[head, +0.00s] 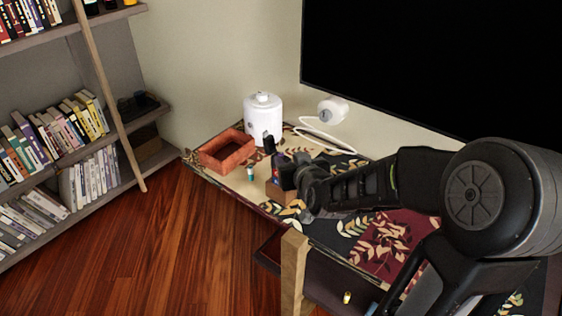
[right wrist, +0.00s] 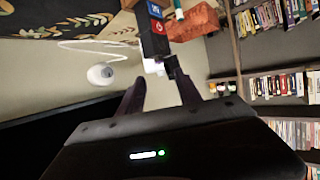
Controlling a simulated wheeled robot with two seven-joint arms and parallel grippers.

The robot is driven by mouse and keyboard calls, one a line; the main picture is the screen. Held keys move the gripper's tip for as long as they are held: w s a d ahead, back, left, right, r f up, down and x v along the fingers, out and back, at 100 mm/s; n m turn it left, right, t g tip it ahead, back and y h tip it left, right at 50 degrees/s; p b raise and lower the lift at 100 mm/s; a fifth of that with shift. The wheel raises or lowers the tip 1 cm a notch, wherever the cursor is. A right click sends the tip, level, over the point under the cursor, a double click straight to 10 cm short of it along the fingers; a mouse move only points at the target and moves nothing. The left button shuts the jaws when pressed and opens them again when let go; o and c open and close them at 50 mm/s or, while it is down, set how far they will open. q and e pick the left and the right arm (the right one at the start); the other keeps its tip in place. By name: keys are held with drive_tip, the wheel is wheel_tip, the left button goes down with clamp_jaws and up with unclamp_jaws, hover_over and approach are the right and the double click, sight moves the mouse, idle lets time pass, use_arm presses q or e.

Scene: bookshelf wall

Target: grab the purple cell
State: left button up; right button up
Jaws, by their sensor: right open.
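My right gripper (head: 278,159) is open over the brown wooden block (head: 280,193) near the table's left end. A small purple-blue patch (head: 280,160) shows between its dark fingers in the head view. It may be the purple cell, but it is too small and covered to be sure. In the right wrist view, the fingers of my right gripper (right wrist: 160,72) stand apart. A dark piece with blue and red markings (right wrist: 155,20) shows just beyond them; I cannot tell what it is. My left gripper is not in view.
A teal and white cell (head: 250,173) stands left of the block. Behind it are an orange-brown open tray (head: 227,152) and a white canister (head: 263,118). A small yellow cell (head: 347,297) lies low at the front. A bookshelf (head: 134,150) stands at the left.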

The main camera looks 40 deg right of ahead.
sight(281, 152)
drive_tip(key=shift+w+d+f, duration=0.2)
drive_tip(key=shift+w+f, duration=0.1)
drive_tip(key=shift+w, duration=0.35)
drive_tip(key=shift+w, duration=0.1)
drive_tip(key=x, duration=0.5)
drive_tip(key=shift+f+p, duration=0.2)
drive_tip(key=shift+p, duration=0.2)
clamp_jaws()
idle(0.4)
